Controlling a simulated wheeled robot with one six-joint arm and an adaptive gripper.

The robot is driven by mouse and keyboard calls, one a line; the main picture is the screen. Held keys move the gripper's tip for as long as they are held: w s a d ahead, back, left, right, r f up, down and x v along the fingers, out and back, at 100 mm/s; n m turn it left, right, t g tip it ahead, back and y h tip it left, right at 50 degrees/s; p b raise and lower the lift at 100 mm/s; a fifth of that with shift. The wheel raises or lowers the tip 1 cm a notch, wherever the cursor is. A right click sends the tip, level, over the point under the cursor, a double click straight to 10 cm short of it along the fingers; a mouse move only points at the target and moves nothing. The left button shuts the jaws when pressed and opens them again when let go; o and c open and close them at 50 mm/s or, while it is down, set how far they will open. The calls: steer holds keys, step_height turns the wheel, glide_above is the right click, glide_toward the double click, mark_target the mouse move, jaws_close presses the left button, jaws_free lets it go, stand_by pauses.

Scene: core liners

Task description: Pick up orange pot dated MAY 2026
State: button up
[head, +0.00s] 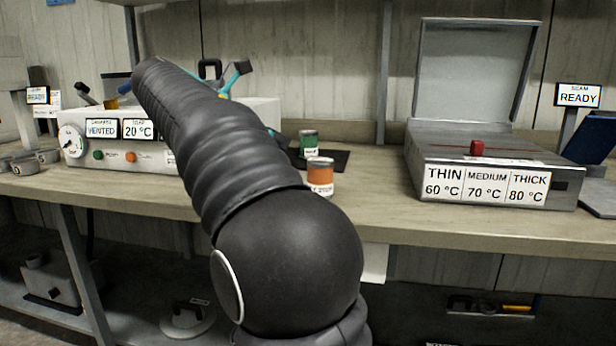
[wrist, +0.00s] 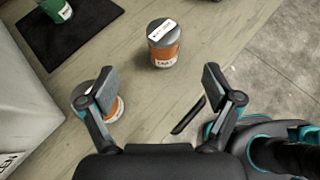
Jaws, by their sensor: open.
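In the wrist view an orange pot with a grey lid (wrist: 164,52) stands upright on the bench beyond my open fingers. It has white labels on its lid and side, too small to read surely. A second orange pot (wrist: 119,104) is partly hidden behind my left finger. My gripper (wrist: 160,82) is open and empty, apart from the first pot. In the head view one orange pot (head: 320,180) stands right of my arm. Its front label seems to end in 2026; the month is unclear.
A green pot (head: 308,146) stands on a dark mat (head: 335,160), also in the wrist view (wrist: 56,10). A vented box (head: 110,150) is left. A metal heater with raised lid (head: 500,180) is right. The bench's front edge (head: 440,232) is near the pots.

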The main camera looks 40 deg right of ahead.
mark_target(319, 160)
steer(key=b+x, duration=0.1)
steer(key=x, duration=0.7)
steer(key=shift+d+b, duration=0.3)
steer(key=shift+b, duration=0.1)
steer(key=shift+s+f+b+x, duration=0.15)
steer(key=shift+b+x, duration=0.25)
steer(key=shift+x, duration=0.9)
steer(key=shift+s+f+b+x, duration=0.1)
steer(key=shift+b+x, duration=0.25)
steer(key=shift+x, duration=0.95)
steer(key=shift+a+r, duration=0.1)
steer(key=c, duration=1.4)
steer(key=shift+o, duration=0.2)
